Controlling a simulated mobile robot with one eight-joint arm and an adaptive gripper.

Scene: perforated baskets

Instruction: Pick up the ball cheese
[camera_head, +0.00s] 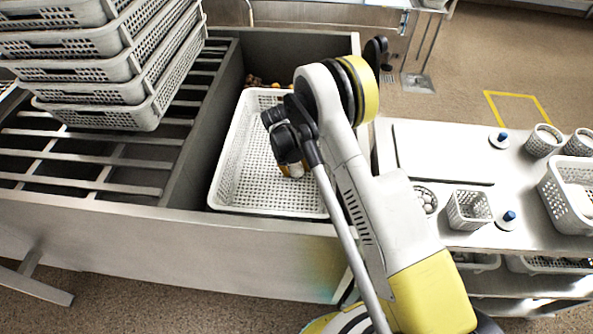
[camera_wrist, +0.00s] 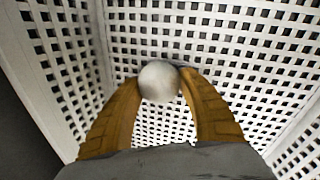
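The ball cheese (camera_wrist: 159,81) is a small, pale, round ball inside the white perforated basket (camera_head: 232,160). In the wrist view it sits between the tips of my gripper's (camera_wrist: 161,82) two orange-brown fingers, which lean inward and appear to touch it on both sides. In the head view my gripper (camera_head: 291,170) reaches down into the basket, and the pale ball (camera_head: 297,171) shows at its fingertips. My arm hides part of the basket's right side. I cannot tell whether the ball rests on the basket floor or hangs just above it.
The basket's perforated walls surround my gripper. The basket sits in a grey metal bin (camera_head: 190,225). Stacked baskets (camera_head: 100,70) stand on a slatted rack at the left. A metal table (camera_head: 440,150) with small baskets and containers stands at the right. Small brown items (camera_head: 255,82) lie behind the basket.

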